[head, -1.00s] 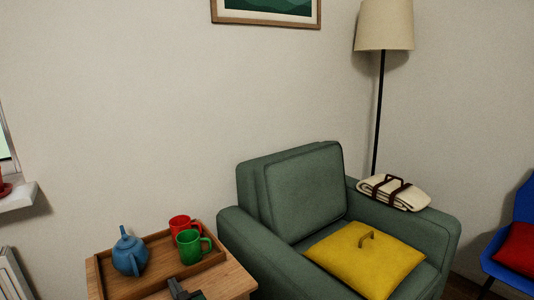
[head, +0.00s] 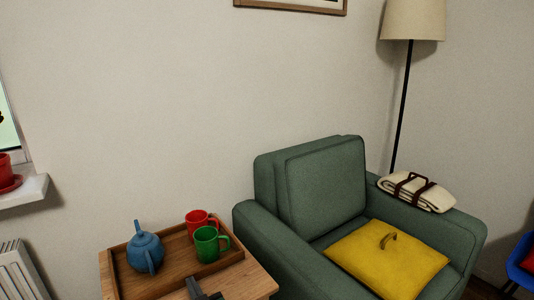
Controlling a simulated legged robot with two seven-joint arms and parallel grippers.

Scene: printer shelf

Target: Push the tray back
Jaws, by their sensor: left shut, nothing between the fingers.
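The brown wooden tray (head: 113,274) lies on a wooden side table (head: 262,284) at the bottom left of the head view. It carries a blue teapot (head: 146,252), a red mug (head: 198,221) and a green mug (head: 207,246). My left gripper (head: 193,284) shows only as a dark grey tip at the bottom edge, by the tray's front rim. It is shut and empty. I cannot tell whether it touches the rim. The table's front is cut off by the frame. My right gripper is out of view.
A green armchair (head: 318,185) with a yellow cushion (head: 385,262) stands close to the table's right. A bare wall (head: 150,110) is behind the tray. A radiator (head: 18,270) and a sill (head: 25,191) with a red pot (head: 8,172) are at left.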

